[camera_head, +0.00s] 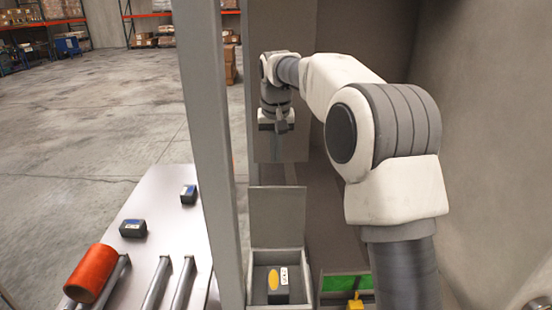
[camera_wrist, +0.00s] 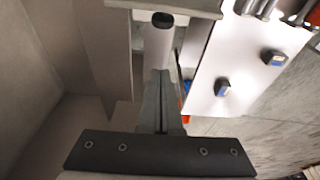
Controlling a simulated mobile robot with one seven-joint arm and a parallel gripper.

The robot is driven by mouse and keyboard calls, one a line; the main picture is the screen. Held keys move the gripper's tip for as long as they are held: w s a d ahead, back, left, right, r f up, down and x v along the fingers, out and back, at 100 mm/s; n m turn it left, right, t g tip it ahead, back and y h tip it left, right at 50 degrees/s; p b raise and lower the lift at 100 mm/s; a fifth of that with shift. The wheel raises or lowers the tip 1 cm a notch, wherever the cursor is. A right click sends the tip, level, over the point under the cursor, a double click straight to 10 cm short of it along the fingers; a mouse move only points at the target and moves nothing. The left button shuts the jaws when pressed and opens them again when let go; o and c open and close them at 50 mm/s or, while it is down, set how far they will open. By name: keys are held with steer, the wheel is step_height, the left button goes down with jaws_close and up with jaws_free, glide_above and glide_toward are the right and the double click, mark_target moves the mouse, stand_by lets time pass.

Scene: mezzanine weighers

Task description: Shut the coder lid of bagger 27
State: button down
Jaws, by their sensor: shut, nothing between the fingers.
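A small grey open-topped box (camera_head: 258,258) stands low in the middle of the head view. Its flat grey lid (camera_head: 277,215) is raised, about upright, at the box's far edge. A dark block with a yellow oval and a white label (camera_head: 278,284) sits inside. No bagger number is readable. My gripper (camera_head: 281,126) is above and beyond the raised lid, apart from it in the picture. Its fingers are together and empty, and show in the wrist view (camera_wrist: 161,105) above the dark palm bar. I cannot make out the lid for sure in the wrist view.
A grey post (camera_head: 205,140) rises just left of the box. A pale table (camera_head: 160,215) left of it bears dark blocks and an orange roll (camera_head: 91,270). A green panel (camera_head: 345,283) and a yellow part (camera_head: 355,301) are right of the box. A wall closes the right side.

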step_height(320, 180, down, 7)
steer(key=s+p, duration=0.1)
steer(key=s, duration=0.1)
steer(key=shift+s+f, duration=0.15)
steer(key=shift+s, duration=0.05)
steer(key=shift+s+d+b, duration=0.1)
steer(key=shift+b, duration=0.3)
stand_by(0.4)
